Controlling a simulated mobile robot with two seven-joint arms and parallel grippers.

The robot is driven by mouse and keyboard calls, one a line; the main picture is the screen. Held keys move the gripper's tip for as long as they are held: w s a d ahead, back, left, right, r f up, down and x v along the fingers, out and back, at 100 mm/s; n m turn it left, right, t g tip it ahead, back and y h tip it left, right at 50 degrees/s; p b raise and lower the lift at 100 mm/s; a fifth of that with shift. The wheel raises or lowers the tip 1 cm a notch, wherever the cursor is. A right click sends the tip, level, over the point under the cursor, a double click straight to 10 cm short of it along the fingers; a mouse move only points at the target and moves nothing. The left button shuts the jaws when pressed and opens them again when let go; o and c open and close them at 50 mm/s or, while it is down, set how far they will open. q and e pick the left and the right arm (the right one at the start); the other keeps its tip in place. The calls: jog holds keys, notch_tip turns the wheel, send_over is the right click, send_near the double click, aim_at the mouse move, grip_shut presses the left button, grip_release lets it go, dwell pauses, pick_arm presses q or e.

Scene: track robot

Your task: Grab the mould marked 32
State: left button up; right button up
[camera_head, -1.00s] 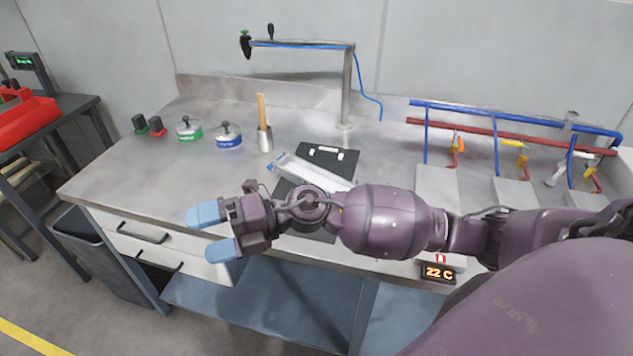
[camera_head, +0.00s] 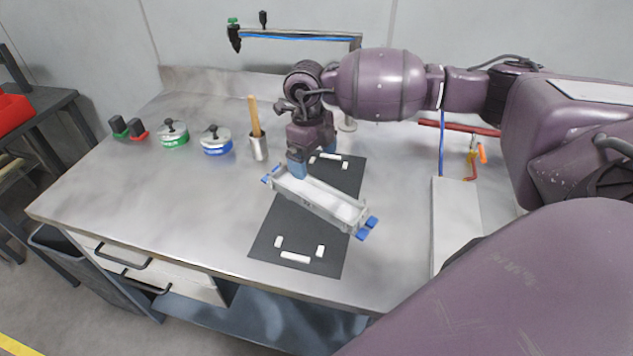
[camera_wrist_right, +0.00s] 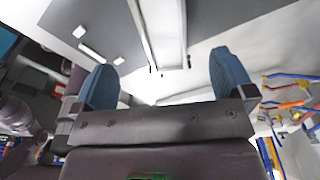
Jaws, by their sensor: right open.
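The mould (camera_head: 318,199) is a long pale grey trough with blue tabs at both ends. It lies diagonally across a black mat (camera_head: 283,228), and a small marking on its near side is too small to read surely. My right gripper (camera_head: 298,168) points down at the mould's far left end in the head view. In the right wrist view the two blue fingertips (camera_wrist_right: 164,78) are apart with nothing between them, and the mould (camera_wrist_right: 160,30) shows beyond them. Whether they touch the mould I cannot tell. My left gripper is not in view.
White markers sit on the mat's ends. A metal cup with a wooden handle (camera_head: 257,144), a blue-labelled tin (camera_head: 216,142) and a green-labelled tin (camera_head: 173,135) stand left of the mould. A post with a jib (camera_head: 300,36) rises behind. The bench's front left is clear.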

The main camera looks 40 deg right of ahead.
send_over(316, 196)
jog(key=f, duration=0.5)
jog(key=shift+w+d, duration=0.15)
jog(key=shift+d, duration=0.05)
jog(key=shift+a+f, duration=0.15)
jog(key=shift+f, duration=0.65)
jog(key=f, duration=0.4)
jog(key=shift+s+a, duration=0.1)
jog(key=shift+s, duration=0.1)
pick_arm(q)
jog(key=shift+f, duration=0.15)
pick_arm(e)
jog(key=shift+c, duration=0.3)
jog(key=c, duration=1.4)
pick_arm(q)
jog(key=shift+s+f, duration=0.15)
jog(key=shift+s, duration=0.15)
pick_arm(e)
jog(key=shift+r, duration=0.1)
jog(key=shift+c, duration=1.2)
